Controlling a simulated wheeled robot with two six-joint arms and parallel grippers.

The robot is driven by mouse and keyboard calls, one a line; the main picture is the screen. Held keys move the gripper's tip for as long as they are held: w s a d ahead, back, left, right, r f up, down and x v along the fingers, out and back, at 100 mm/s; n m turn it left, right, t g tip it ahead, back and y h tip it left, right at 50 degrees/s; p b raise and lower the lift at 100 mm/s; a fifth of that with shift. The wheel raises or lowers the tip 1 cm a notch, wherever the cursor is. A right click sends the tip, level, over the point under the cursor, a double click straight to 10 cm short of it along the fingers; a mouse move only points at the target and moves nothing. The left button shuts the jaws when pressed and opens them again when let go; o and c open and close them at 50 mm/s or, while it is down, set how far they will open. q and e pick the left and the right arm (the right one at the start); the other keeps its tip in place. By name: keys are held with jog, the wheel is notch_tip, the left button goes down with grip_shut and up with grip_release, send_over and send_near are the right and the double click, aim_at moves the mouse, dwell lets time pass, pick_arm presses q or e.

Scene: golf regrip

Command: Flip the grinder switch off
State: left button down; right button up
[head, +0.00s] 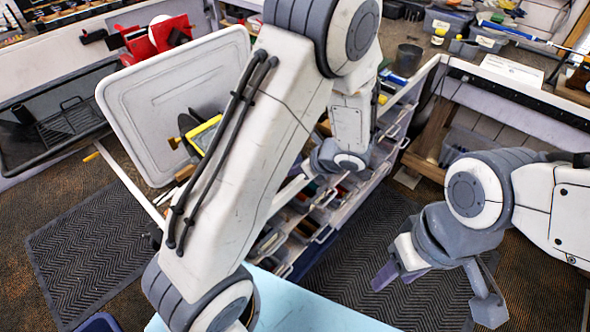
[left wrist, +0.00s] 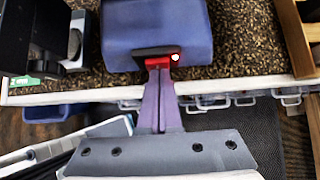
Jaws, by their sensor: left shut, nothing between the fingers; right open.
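The grinder (left wrist: 155,30) shows in the left wrist view as a blue body at the top centre, on a speckled worktop. In the head view my left arm hides that gripper, and I cannot make out the grinder. My right gripper (head: 436,285) is open and empty, low over the floor on the right.
A black machine (left wrist: 32,38) stands left of the grinder, and a wooden frame (left wrist: 298,35) stands to the right. Drawers with handles (left wrist: 245,98) lie under the worktop's pale front edge. In the head view a dark ribbed mat (head: 95,250) covers floor at left.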

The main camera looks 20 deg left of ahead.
pick_arm(q)
jog(key=d+f+v, duration=0.1)
jog(key=v, duration=1.2)
jog(key=shift+s+d+f, duration=0.2)
jog(key=shift+s+d, duration=0.05)
jog(key=shift+d, duration=0.05)
pick_arm(e)
jog(key=shift+s+d+r, duration=0.2)
jog(key=shift+d, duration=0.1)
